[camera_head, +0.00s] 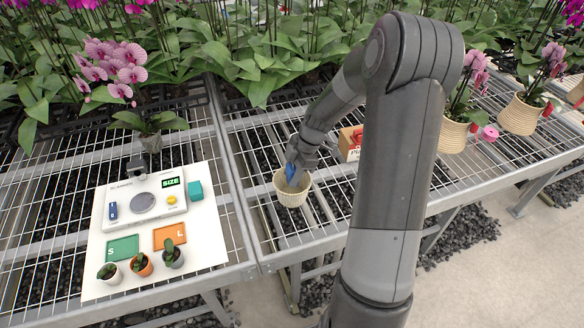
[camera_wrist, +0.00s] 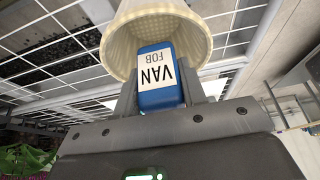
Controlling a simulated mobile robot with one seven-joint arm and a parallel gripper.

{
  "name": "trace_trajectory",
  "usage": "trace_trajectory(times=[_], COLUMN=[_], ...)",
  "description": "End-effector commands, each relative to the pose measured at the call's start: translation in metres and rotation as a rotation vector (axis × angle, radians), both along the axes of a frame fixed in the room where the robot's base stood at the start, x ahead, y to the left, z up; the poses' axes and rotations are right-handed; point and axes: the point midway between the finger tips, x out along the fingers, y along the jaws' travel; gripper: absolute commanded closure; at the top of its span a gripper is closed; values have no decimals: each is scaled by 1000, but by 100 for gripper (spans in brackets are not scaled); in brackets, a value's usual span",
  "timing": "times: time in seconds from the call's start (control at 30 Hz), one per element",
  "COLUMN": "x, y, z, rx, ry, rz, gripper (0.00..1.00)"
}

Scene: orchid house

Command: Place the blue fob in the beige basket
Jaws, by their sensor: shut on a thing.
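The blue fob (camera_head: 291,173) is between the fingers of my gripper (camera_head: 295,165). In the wrist view the fob (camera_wrist: 158,80) carries a white label reading "VAN FOB", and my gripper (camera_wrist: 158,92) is shut on its sides. The beige basket (camera_head: 292,197) stands upright on the mesh bench, directly below the fob. In the wrist view the basket (camera_wrist: 118,45) opens towards the fob, whose far end shows against its mouth. I cannot tell how deep the fob reaches past the rim. Part of the basket's inside is hidden by the fob and fingers.
A white board (camera_head: 215,240) with a scanner (camera_head: 145,203), small potted plants and coloured pads lies to the left. A red and tan box (camera_head: 350,142) stands right of the basket, close to my arm. Orchids (camera_head: 117,68) line the back.

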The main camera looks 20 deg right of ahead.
Motion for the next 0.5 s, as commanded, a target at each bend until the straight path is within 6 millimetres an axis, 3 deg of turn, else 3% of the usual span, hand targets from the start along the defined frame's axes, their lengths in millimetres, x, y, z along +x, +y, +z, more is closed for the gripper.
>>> trace_trajectory(times=[0.37,0.4,0.5], x=[0,0,0], y=[0,0,0], z=[-4,-4,-4], rx=[0,0,0], ry=[0,0,0], rz=[0,0,0], gripper=[85,61,52])
